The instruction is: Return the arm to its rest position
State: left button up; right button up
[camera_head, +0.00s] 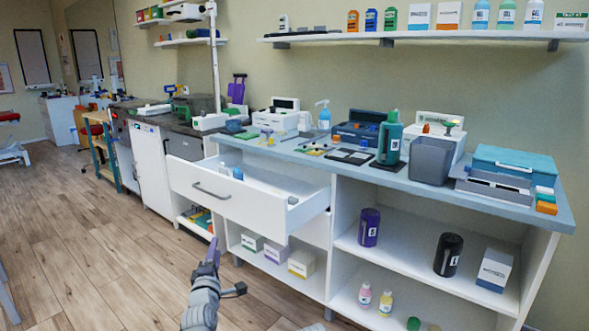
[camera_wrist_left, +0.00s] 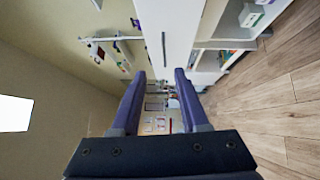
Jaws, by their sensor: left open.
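My left gripper (camera_head: 211,252) is at the lower middle of the head view, below and in front of the pulled-out white drawer (camera_head: 235,199). It points away from me, over the wood floor, and looks clear of the drawer. In the left wrist view my left gripper (camera_wrist_left: 161,75) shows two purple fingers standing apart with nothing between them. My right gripper is in neither view.
The blue-topped counter (camera_head: 300,155) carries devices, bottles and a grey bin (camera_head: 430,160). Shelves below hold a purple bottle (camera_head: 369,227), a black bottle (camera_head: 448,254) and boxes. Open floor (camera_head: 90,240) lies to the left.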

pick_arm(q)
jog(key=s+d+r+m+g+h+p, duration=0.2)
jog(key=s+d+m+g+p, duration=0.25)
jog(key=d+m+p, duration=0.35)
jog(key=s+d+r+m+g+h+p, duration=0.2)
jog(key=s+d+m+g+p, duration=0.25)
jog(key=p, duration=0.65)
jog(key=s+d+r+m+g+y+p, duration=0.1)
jog(key=s+r+m+g+p, duration=0.3)
jog(key=s+p, duration=0.4)
jog(key=s+d+r+m+g+y+p, duration=0.2)
jog(key=s+r+m+g+p, duration=0.3)
jog(key=s+p, duration=0.4)
jog(key=shift+s+r+m+g+y, duration=0.25)
jog(key=shift+s+m+g+y, duration=0.15)
jog(key=shift+s+m+g, duration=0.4)
